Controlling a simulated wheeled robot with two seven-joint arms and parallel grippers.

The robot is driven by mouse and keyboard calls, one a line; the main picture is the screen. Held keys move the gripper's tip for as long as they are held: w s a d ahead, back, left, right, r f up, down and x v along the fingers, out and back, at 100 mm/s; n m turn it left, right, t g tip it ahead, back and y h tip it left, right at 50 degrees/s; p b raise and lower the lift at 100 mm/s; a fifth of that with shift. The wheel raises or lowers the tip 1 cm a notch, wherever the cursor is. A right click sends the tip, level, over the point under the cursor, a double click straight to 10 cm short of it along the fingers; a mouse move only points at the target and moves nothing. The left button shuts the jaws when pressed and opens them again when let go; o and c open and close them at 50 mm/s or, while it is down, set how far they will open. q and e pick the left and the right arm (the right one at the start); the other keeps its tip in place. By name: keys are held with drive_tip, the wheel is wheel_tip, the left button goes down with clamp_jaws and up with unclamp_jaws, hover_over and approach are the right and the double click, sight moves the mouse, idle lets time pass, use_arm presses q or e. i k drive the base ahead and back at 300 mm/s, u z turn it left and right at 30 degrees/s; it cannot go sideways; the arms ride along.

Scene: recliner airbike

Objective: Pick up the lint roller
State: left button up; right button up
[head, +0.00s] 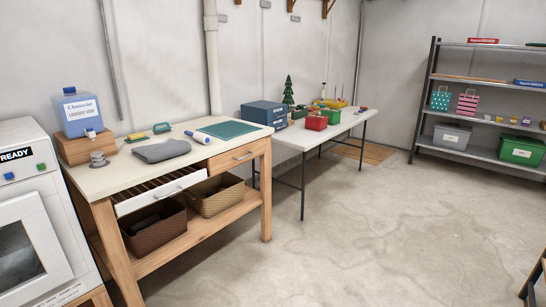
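The lint roller (198,136) lies on the pale top of the wooden workbench (120,168). It has a white roll and a blue handle. It sits between a folded grey cloth (162,151) on its left and a flat green mat (228,130) on its right. Its handle end seems to reach toward the mat's front edge; I cannot tell if they touch. Neither of my grippers shows in the head view.
A blue detergent jug (82,112) on a wooden block, a grey stacked object (98,160) and green brushes (162,128) share the bench. A white drawer (160,192) stands partly open below. A washer-like machine (30,210) is at left.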

sight(197, 136)
drive_tip(key=z, duration=0.3)
drive_tip(key=i, duration=2.1)
drive_tip(key=u, duration=1.3)
drive_tip(key=i, duration=1.1)
drive_tip(key=u, duration=1.1)
